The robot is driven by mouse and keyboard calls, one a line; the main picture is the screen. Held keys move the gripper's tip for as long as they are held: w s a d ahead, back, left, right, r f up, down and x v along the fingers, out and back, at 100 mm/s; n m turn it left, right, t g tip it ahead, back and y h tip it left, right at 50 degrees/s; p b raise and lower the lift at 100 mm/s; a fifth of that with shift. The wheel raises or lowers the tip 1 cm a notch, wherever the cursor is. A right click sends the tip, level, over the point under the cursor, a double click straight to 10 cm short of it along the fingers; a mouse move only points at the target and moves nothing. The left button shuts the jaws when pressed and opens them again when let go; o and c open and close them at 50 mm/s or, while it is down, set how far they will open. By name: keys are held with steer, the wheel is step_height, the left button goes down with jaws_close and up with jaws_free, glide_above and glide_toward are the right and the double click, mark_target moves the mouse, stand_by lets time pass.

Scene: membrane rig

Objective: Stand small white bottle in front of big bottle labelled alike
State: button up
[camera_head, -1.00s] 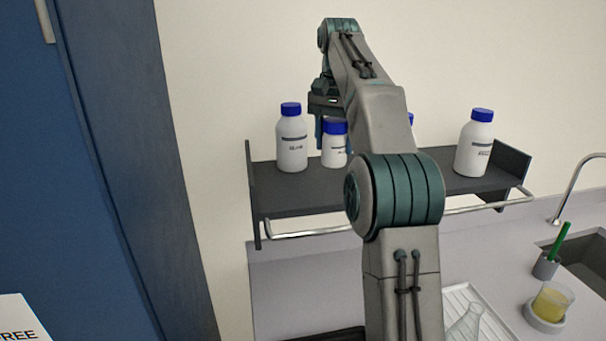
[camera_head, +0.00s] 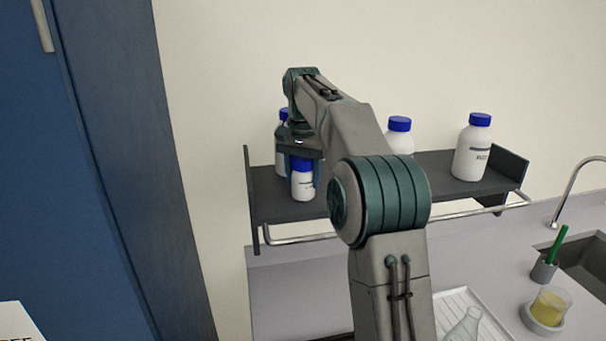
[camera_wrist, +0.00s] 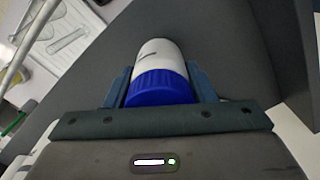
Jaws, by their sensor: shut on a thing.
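The small white bottle (camera_head: 303,184) with a blue cap is upright between the fingers of my gripper (camera_head: 302,166), at the left part of the shelf. In the wrist view the small bottle (camera_wrist: 158,55) sits between both fingers (camera_wrist: 160,88), which are shut on it. It is in front of the left big bottle (camera_head: 282,158), which is partly hidden by my gripper. A middle big bottle (camera_head: 400,137) is partly hidden behind my arm. The right big bottle (camera_head: 472,150) stands clear near the shelf's right end. The labels are too small to read surely.
The dark shelf (camera_head: 440,178) has raised end walls and a metal rail (camera_head: 290,238) along its front. Its surface is bare between the middle and right bottles. Below are a beaker of yellow liquid (camera_head: 548,308), a flask (camera_head: 465,328) and a sink (camera_head: 590,262).

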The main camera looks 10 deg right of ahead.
steer(key=shift+f, duration=0.1)
steer(key=o, duration=1.1)
steer(key=shift+c, duration=0.2)
steer(key=shift+r, duration=3.85)
